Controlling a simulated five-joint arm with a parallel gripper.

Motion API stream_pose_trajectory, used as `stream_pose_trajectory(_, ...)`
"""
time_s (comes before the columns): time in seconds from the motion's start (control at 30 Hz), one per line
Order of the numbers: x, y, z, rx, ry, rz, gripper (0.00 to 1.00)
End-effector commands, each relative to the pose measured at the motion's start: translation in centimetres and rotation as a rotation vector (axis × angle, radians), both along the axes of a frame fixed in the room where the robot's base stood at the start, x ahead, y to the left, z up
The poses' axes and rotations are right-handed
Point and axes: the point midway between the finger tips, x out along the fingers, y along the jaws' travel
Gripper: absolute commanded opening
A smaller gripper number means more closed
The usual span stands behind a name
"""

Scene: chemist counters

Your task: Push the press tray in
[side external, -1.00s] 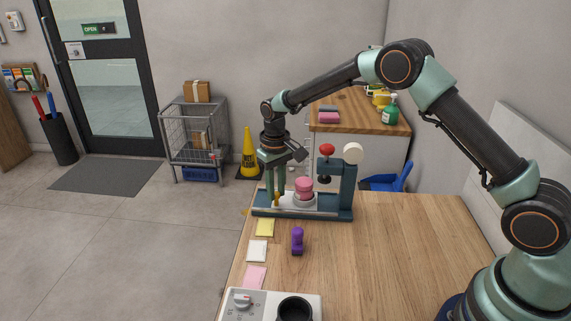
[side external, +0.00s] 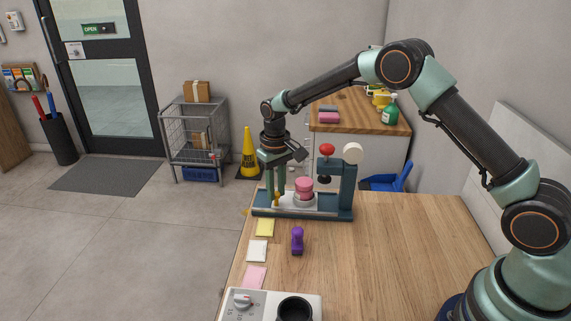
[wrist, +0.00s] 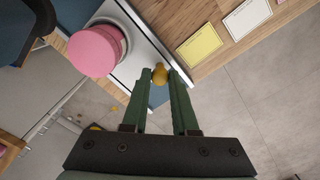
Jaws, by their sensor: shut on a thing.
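The press (side external: 347,190) stands at the far left corner of the wooden counter, with a dark teal frame, a red knob and a white round wheel. Its pale press tray (side external: 318,206) lies on the base and carries a pink round piece (side external: 304,187) on a white holder. In the wrist view the tray (wrist: 140,50) runs diagonally beside the pink piece (wrist: 96,50). A small brass knob (wrist: 160,74) is at the tray's left end. My gripper (side external: 275,197) points down there, and its green fingers (wrist: 162,77) are shut on the brass knob.
A purple stamp-like object (side external: 297,241) stands in front of the press. Yellow (side external: 265,227), white and pink cards lie along the counter's left edge. A white device (side external: 258,305) with a dial is at the front. The counter's middle and right are clear.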

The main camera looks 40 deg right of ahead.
Motion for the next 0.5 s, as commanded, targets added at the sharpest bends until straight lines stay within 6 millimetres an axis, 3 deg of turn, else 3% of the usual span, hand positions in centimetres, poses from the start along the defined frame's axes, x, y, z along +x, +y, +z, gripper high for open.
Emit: stream_pose_trajectory(0.5,-0.56,-0.71,0.20,0.000,-0.002,-0.001,0.00)
